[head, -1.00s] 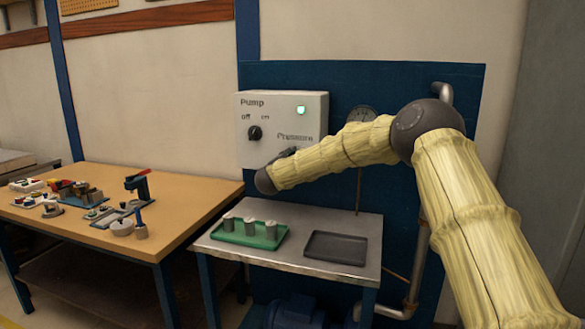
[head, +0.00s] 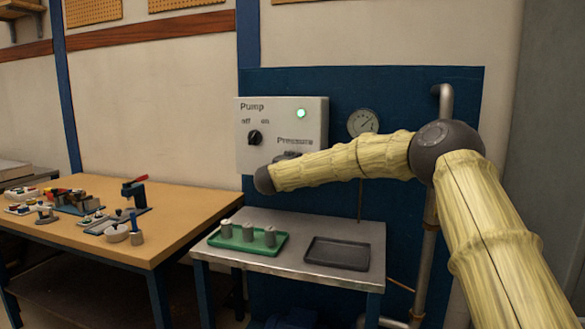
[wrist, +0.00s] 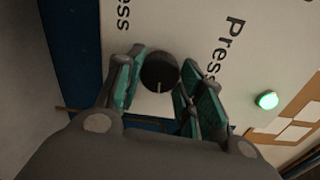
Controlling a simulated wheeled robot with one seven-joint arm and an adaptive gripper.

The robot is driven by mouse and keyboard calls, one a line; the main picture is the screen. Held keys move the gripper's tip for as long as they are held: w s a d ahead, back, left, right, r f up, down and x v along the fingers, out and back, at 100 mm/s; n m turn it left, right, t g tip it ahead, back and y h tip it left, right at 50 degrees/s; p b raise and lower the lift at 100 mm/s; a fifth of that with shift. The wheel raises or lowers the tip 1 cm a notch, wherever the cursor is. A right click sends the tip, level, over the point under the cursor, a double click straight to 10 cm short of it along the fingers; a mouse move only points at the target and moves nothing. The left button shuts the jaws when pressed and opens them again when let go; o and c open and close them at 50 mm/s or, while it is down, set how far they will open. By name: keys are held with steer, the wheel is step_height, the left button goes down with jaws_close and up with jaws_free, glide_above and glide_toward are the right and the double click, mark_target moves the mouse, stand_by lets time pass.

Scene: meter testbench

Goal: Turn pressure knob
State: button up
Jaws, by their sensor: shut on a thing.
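The pressure knob (wrist: 159,72) is dark and round with a pale mark line on its face, seen in the wrist view on the white panel under the "Pressure" lettering. My gripper (wrist: 160,80) has its teal-padded fingers on both sides of the knob and is shut on it. In the head view my arm's end covers the knob and most of the gripper. The white pump box (head: 315,120) carries the pump knob (head: 254,138) beside the off and on labels, and a lit green lamp (head: 301,114). A round pressure gauge (head: 362,122) shows to its right.
A metal table (head: 330,278) below the box holds a green tray (head: 215,240) with grey cylinders and an empty dark tray (head: 337,254). A wooden bench (head: 185,215) with several small parts stands left. A pipe (head: 445,100) runs up the blue panel at right.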

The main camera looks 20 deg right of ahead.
steer(key=shift+f, duration=0.2)
stand_by(0.3)
steer(key=o, duration=1)
steer(key=shift+r, duration=0.1)
steer(key=shift+s, duration=0.15)
steer(key=v, duration=1.1)
steer(key=shift+s+a, duration=0.25)
steer(key=shift+s, duration=0.05)
